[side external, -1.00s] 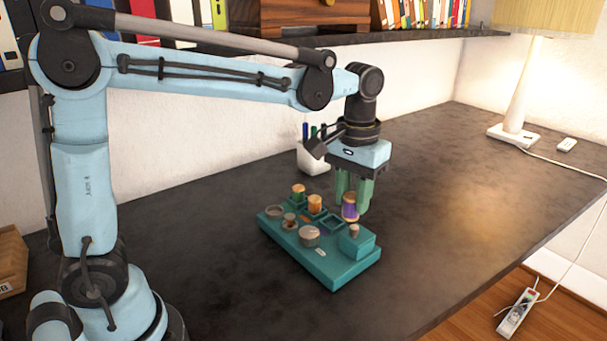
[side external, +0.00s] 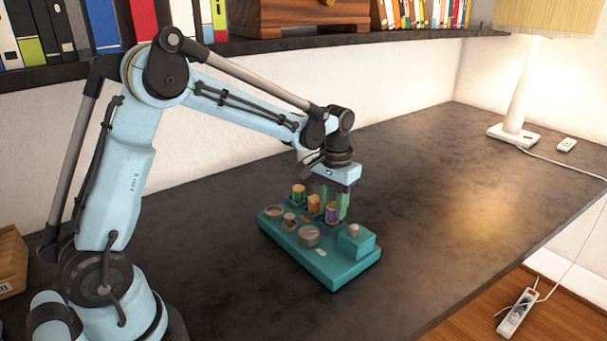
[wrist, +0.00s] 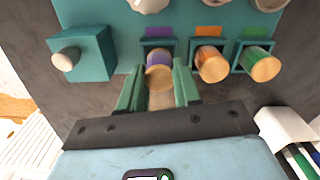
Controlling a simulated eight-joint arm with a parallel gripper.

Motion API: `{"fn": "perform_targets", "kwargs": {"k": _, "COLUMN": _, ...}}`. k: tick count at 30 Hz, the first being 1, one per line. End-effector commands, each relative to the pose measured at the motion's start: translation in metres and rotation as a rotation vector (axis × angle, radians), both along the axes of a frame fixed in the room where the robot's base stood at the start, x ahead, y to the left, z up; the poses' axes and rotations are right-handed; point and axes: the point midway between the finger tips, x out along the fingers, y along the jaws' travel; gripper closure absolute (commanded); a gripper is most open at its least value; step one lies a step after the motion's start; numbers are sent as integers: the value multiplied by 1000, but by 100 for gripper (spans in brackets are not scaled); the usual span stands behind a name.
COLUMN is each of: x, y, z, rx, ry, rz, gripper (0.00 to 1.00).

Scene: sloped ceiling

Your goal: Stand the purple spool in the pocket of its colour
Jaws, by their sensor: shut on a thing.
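The purple spool (side external: 331,213), with tan wooden ends, is upright between the green fingers of my gripper (side external: 336,204), which is shut on it. In the wrist view the spool (wrist: 159,74) is at the pocket with the purple label (wrist: 158,32), its lower end within the pocket's teal walls (wrist: 145,46). It lines up with the spools beside it; I cannot tell whether it rests on the pocket floor. The teal board (side external: 335,270) lies on the dark desk.
An orange spool (side external: 314,204) and a green spool (side external: 298,191) stand in neighbouring pockets, close beside my gripper. A raised teal block with a pale knob (side external: 354,230) is on the other side.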

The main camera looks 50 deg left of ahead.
Motion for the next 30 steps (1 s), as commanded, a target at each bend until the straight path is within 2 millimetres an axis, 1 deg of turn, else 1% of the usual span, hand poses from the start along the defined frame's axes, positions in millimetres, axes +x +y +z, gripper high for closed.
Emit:
{"fn": "perform_targets", "kwargs": {"k": 1, "x": 0, "y": 0, "z": -6, "rx": 0, "ry": 0, "rz": 0, "gripper": 96}}
{"fn": "perform_targets", "kwargs": {"k": 3, "x": 0, "y": 0, "z": -10, "rx": 0, "ry": 0, "rz": 0, "gripper": 96}}
{"fn": "perform_targets", "kwargs": {"k": 15, "x": 0, "y": 0, "z": -14, "rx": 0, "ry": 0, "rz": 0, "gripper": 96}}
{"fn": "perform_targets", "kwargs": {"k": 16, "x": 0, "y": 0, "z": -14, "rx": 0, "ry": 0, "rz": 0, "gripper": 64}}
{"fn": "perform_targets", "kwargs": {"k": 20, "x": 0, "y": 0, "z": -14, "rx": 0, "ry": 0, "rz": 0, "gripper": 44}}
{"fn": "perform_targets", "kwargs": {"k": 21, "x": 0, "y": 0, "z": -14, "rx": 0, "ry": 0, "rz": 0, "gripper": 42}}
{"fn": "perform_targets", "kwargs": {"k": 30, "x": 0, "y": 0, "z": -12, "rx": 0, "ry": 0, "rz": 0, "gripper": 42}}
